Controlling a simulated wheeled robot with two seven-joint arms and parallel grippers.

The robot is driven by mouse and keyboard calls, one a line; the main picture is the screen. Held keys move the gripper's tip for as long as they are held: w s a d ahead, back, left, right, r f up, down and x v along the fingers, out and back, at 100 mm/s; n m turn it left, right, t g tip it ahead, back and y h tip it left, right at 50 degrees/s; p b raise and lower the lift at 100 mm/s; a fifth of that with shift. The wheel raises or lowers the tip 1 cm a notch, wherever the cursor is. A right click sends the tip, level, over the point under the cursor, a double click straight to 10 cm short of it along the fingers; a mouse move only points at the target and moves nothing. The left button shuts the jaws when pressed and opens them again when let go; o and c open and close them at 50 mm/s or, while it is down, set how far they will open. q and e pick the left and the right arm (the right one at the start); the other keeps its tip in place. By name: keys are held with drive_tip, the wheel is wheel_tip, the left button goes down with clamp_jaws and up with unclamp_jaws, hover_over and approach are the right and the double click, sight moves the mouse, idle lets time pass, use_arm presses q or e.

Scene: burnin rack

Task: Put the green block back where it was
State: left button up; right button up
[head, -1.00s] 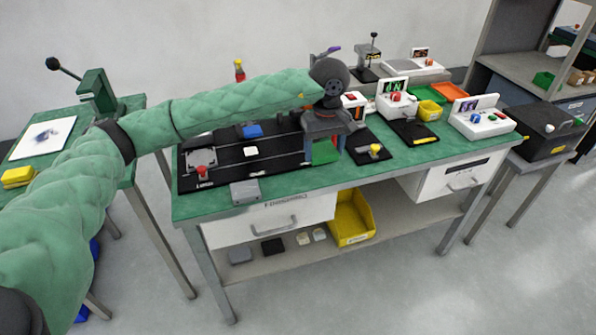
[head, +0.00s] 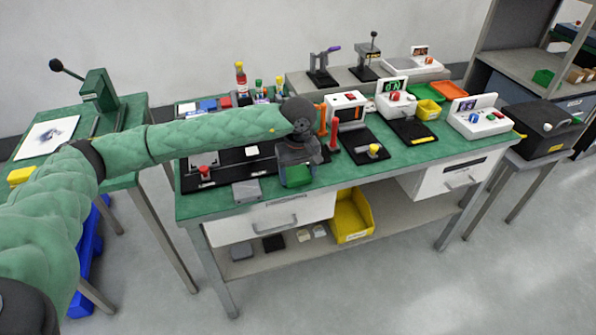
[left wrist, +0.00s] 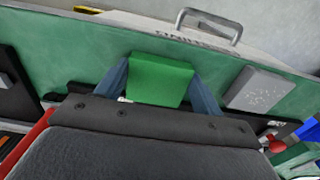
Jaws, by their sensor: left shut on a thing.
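The green block (left wrist: 160,80) is between the two fingers of my left gripper (left wrist: 160,88) in the left wrist view. In the head view the block (head: 298,177) shows low in the gripper (head: 297,172), near the front edge of the green workbench (head: 400,158). The gripper is shut on the block. The black fixture (head: 225,178) with a red knob (head: 204,171) lies to the left, partly hidden by my left arm. I cannot tell whether the block touches the bench. My right gripper is not in view.
A grey block (head: 247,190) lies at the bench front, left of the gripper; it also shows in the left wrist view (left wrist: 257,90). A red post (head: 333,133) and a black plate with a yellow knob (head: 375,151) stand to the right. A yellow bin (head: 352,218) sits below.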

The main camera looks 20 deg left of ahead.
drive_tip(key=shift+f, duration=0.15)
use_arm(q)
drive_tip(key=shift+f, duration=0.1)
drive_tip(key=o, duration=1.1)
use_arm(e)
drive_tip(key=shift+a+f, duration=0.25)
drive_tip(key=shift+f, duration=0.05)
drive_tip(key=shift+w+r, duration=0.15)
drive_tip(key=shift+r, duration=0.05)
